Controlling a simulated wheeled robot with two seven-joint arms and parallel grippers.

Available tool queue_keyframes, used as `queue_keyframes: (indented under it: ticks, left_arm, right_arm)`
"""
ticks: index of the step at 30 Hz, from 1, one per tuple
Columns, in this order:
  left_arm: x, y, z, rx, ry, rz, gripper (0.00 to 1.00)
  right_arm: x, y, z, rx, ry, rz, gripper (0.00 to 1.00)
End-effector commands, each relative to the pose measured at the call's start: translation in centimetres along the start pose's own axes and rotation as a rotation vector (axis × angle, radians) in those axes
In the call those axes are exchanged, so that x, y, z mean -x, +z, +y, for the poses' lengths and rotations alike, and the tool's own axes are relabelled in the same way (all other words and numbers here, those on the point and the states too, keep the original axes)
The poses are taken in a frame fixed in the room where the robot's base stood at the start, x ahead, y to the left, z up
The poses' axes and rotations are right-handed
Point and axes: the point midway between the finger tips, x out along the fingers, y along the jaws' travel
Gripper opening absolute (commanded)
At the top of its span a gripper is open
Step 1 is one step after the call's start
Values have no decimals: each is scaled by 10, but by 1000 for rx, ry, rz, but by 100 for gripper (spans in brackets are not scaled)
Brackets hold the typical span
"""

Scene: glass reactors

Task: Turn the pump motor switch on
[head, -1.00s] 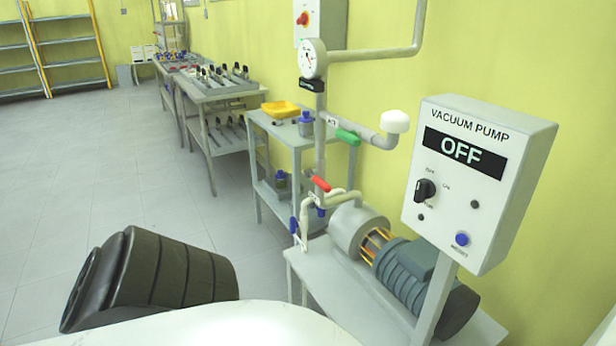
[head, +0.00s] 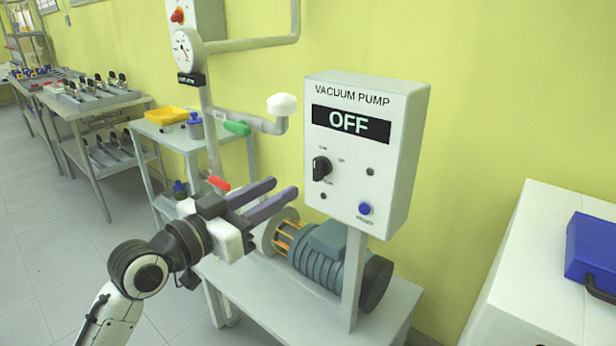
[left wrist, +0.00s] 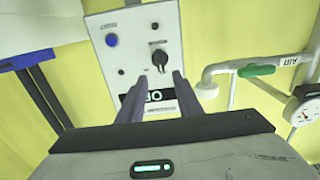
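The vacuum pump control box (head: 365,150) is white and stands on a post, and its display (head: 350,124) reads OFF. The black rotary switch (head: 321,168) is on the left of its face, above a blue button (head: 364,209). My left gripper (head: 286,192) is open and empty, to the left of the box, with its fingers pointing toward it. In the left wrist view the box appears upside down, with the switch (left wrist: 159,60) just beyond and between the open fingers (left wrist: 156,98), apart from them. My right gripper is not in view.
The pump motor (head: 325,255) sits on a low table (head: 275,300) below the box. Pipes with a green-handled valve (head: 237,128) and a gauge (head: 186,50) are at the left. A white surface with a blue case (head: 592,255) stands at the right.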

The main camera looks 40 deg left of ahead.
Motion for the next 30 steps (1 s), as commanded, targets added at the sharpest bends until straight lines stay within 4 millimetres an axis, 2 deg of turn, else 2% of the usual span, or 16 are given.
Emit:
queue_keyframes:
  ticks: [5, 12, 18, 30]
  left_arm:
    - [-23, -3, 0, 3, 2, 4, 32]
    - [-68, -2, 0, 3, 1, 2, 32]
    - [-92, 0, 0, 2, 1, 0, 32]
    - [-100, 0, 0, 0, 1, -2, 30]
  right_arm:
    - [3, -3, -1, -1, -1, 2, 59]
    - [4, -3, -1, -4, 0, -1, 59]
    - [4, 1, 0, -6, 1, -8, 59]
    - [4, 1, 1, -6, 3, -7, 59]
